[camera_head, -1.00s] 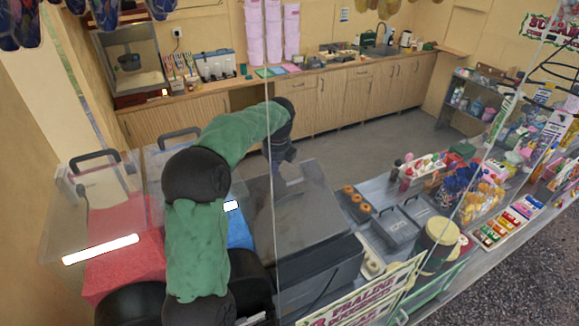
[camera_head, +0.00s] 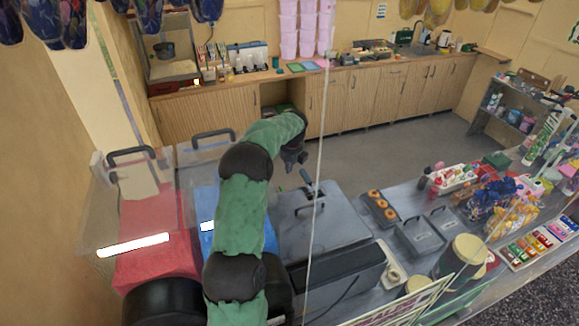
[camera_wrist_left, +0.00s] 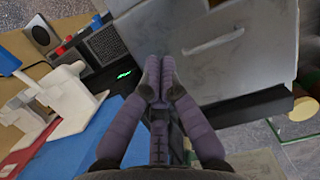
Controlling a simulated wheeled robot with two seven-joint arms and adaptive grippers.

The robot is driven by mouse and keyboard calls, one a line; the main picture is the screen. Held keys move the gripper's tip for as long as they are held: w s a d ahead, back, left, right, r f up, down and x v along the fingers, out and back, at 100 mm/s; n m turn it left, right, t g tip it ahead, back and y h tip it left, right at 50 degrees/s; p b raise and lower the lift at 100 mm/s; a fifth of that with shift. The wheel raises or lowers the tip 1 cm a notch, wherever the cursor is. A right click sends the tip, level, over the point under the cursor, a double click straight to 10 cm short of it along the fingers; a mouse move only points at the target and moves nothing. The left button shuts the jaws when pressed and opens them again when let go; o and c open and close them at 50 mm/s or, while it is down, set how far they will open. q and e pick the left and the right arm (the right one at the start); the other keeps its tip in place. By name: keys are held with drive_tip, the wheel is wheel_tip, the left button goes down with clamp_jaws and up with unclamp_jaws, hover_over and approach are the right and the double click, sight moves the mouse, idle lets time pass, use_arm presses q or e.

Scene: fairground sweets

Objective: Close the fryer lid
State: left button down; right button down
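The fryer is a grey metal box (camera_head: 345,258) in the middle of the counter in the head view. Its grey lid (camera_head: 325,232) lies roughly flat on top, with a bar handle; I cannot tell if it is fully down. In the left wrist view the grey lid (camera_wrist_left: 265,25) and its handle (camera_wrist_left: 213,43) are ahead and right of the fingertips. My left gripper (camera_head: 308,178) is above the fryer's far left side. In the wrist view its purple fingers (camera_wrist_left: 158,68) are together with nothing seen between them. My right gripper is not in view.
Red (camera_head: 155,225) and blue (camera_head: 207,215) units with clear covers stand left of my left arm. Open floor (camera_head: 370,155) lies behind the counter.

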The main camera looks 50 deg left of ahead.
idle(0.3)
use_arm(q)
drive_tip(key=w+v, duration=0.1)
drive_tip(key=v, duration=1)
drive_tip(key=shift+s+d+r, duration=0.15)
drive_tip(key=shift+s+r, duration=0.25)
drive_tip(key=shift+s, duration=0.05)
drive_tip(key=s+x, duration=0.1)
drive_tip(key=x, duration=1)
drive_tip(key=shift+w+f, duration=0.4)
drive_tip(key=shift+w, duration=0.1)
